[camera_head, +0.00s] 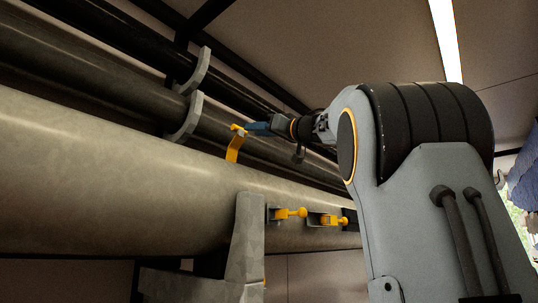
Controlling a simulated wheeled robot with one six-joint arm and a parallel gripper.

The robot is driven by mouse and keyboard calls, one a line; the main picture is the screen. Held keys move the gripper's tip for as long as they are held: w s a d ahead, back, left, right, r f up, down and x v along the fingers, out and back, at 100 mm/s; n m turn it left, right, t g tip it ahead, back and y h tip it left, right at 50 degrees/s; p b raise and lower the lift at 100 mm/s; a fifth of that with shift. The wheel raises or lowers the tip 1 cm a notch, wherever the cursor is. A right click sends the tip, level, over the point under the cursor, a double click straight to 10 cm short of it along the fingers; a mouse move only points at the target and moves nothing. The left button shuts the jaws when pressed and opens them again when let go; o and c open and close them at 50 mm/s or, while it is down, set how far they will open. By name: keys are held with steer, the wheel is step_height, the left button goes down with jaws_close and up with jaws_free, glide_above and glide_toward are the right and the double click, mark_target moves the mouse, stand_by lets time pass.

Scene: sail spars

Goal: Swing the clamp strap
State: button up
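A short curved yellow strap (233,153) hangs against the large pale spar, left of my arm's end. A small yellow end piece (238,128) with a pale spot tops it. My gripper (257,128), with blue fingers, reaches in from the right at the height of this end piece. The fingertips are at or very near it; whether they touch or grip it I cannot tell. The finger gap is too small to see. Two grey curved bands (187,117) and (198,72) stand on the darker spars behind.
The large pale spar (90,175) runs across the left, resting by a grey upright support (245,240). Dark spars (90,90) lie above. My arm hides much of the right side.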

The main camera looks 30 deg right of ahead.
mark_target(241, 129)
steer(key=x, duration=0.4)
steer(key=shift+w+a+p, duration=0.15)
steer(key=shift+w+p, duration=0.1)
steer(key=shift+p, duration=0.1)
steer(key=shift+a+r, duration=0.25)
steer(key=shift+r, duration=0.6)
steer(key=shift+s+r, duration=0.1)
steer(key=shift+s, duration=0.2)
steer(key=c, duration=0.3)
steer(key=shift+w, duration=0.15)
steer(key=shift+c, duration=0.3)
steer(key=shift+w+d+f+b, duration=0.1)
steer(key=shift+d+f+b, duration=0.1)
steer(key=shift+f, duration=0.25)
steer(key=shift+d+f+b, duration=0.1)
steer(key=shift+f+b, duration=0.05)
steer(key=shift+f, duration=0.25)
steer(key=shift+c, duration=0.2)
steer(key=shift+s+f, duration=0.15)
steer(key=shift+s, duration=0.1)
jaws_close()
steer(key=shift+s+d, duration=0.3)
steer(key=shift+s, duration=0.6)
steer(key=shift+d+f, duration=0.1)
steer(key=shift+f, duration=0.1)
